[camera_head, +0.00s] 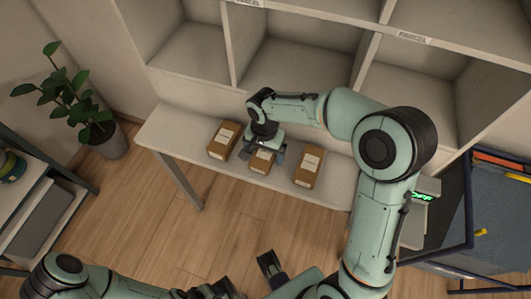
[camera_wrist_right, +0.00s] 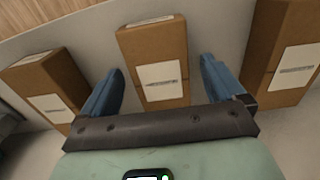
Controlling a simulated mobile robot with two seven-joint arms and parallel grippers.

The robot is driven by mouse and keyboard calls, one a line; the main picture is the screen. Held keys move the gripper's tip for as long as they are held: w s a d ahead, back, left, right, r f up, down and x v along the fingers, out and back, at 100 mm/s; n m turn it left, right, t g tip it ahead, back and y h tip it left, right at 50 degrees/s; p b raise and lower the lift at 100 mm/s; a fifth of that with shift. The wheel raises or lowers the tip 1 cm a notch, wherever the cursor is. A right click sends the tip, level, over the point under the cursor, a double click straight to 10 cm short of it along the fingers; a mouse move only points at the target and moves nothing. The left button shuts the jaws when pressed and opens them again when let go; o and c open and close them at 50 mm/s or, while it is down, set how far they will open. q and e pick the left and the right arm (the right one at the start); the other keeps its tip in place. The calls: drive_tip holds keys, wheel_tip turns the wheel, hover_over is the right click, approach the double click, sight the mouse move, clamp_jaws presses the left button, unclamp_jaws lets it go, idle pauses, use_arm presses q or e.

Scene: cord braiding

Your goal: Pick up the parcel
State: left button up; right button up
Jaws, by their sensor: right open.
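Three brown cardboard parcels with white labels stand in a row on the white shelf ledge. In the head view they are the left parcel (camera_head: 222,141), the middle parcel (camera_head: 262,162) and the right parcel (camera_head: 309,167). My right gripper (camera_head: 264,146) is over the middle parcel and partly hides it. In the right wrist view my right gripper (camera_wrist_right: 162,66) is open, with one blue finger on each side of the middle parcel (camera_wrist_right: 155,42); contact is not visible. My left gripper (camera_head: 270,263) is low at the bottom edge, partly cut off, its jaw state unclear.
Empty cubbies (camera_head: 195,52) with parcel labels rise behind the ledge (camera_head: 160,130). The left parcel (camera_wrist_right: 45,85) and right parcel (camera_wrist_right: 290,60) flank the fingers closely. A potted plant (camera_head: 103,140) stands left; a blue-grey bin (camera_head: 500,205) is at right. The wooden floor in front is clear.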

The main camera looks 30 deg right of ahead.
sight(264, 154)
drive_tip(key=c, duration=1.1)
drive_tip(key=shift+c, duration=0.2)
wheel_tip(264, 154, up, 20)
drive_tip(key=p, duration=0.3)
